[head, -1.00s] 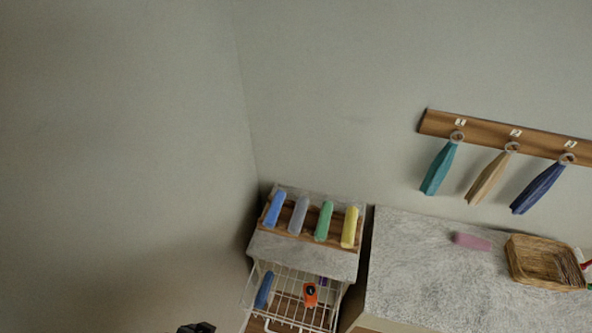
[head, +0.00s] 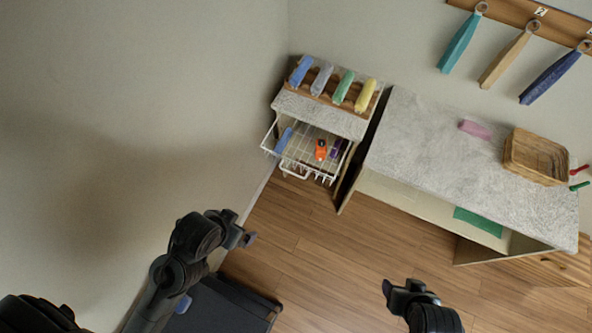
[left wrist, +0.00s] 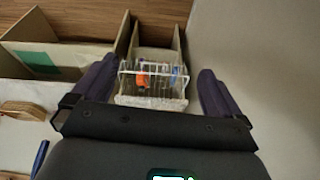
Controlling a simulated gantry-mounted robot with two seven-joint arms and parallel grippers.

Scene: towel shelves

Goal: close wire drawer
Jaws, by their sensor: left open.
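The white wire drawer (head: 311,172) is pulled out from under the grey top of the small cabinet (head: 318,112). It holds a blue rolled towel (head: 284,140), an orange item (head: 321,149) and a purple item (head: 336,148). My left gripper (head: 246,238) is open and empty, in front of and below the drawer, apart from it. In the left wrist view the wire drawer (left wrist: 152,101) shows between the spread fingers, some way off. My right gripper (head: 400,288) is over the floor at bottom centre, away from the drawer; its jaw opening is unclear.
Rolled towels lie in a wooden rack (head: 327,92) on the cabinet. A wall stands close on the left. Wooden floor (head: 330,245) is clear before the drawer.

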